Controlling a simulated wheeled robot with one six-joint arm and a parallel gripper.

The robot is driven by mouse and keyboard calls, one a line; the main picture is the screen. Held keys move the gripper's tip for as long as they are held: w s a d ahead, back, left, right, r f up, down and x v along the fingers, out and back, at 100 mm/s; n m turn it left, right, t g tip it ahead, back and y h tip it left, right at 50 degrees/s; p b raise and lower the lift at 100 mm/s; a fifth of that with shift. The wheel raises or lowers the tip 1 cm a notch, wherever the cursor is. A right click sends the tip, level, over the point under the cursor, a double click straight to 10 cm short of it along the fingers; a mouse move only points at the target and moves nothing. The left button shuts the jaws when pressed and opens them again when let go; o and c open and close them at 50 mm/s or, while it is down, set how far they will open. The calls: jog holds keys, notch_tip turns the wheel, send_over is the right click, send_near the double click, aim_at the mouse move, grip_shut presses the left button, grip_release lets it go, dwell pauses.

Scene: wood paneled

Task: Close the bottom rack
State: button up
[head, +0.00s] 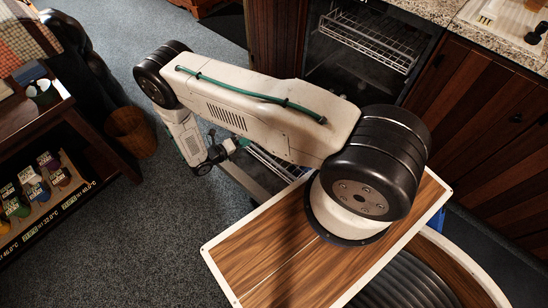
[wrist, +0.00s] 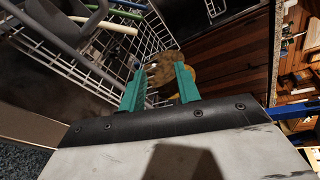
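The bottom rack (head: 272,163) is a wire rack pulled out low in front of the dishwasher, mostly hidden behind my arm in the head view. In the wrist view its white wire grid (wrist: 68,62) fills the upper left and runs up to my fingers. My gripper (wrist: 160,88) has two teal fingers standing apart, with a gap between them. The wires pass close to the left finger; I cannot tell if they touch. In the head view my gripper (head: 228,150) is at the rack's left end.
The upper rack (head: 372,38) sits inside the open dishwasher. A brown, round-edged item (wrist: 163,68) shows beyond my fingertips. Wooden cabinets (head: 475,95) stand at the right.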

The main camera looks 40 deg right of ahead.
jog(key=s+d+f+n+t, duration=0.25)
jog(key=s+f+n, duration=0.4)
jog(key=f, duration=0.55)
jog(key=shift+m+h, duration=0.25)
jog(key=shift+h, duration=0.05)
jog(key=x, duration=0.6)
jog(key=shift+s+d+f, duration=0.15)
jog(key=shift+s+f, duration=0.2)
jog(key=shift+w+d+f, duration=0.1)
jog(key=shift+d, duration=0.4)
jog(key=shift+c, duration=0.3)
grip_shut()
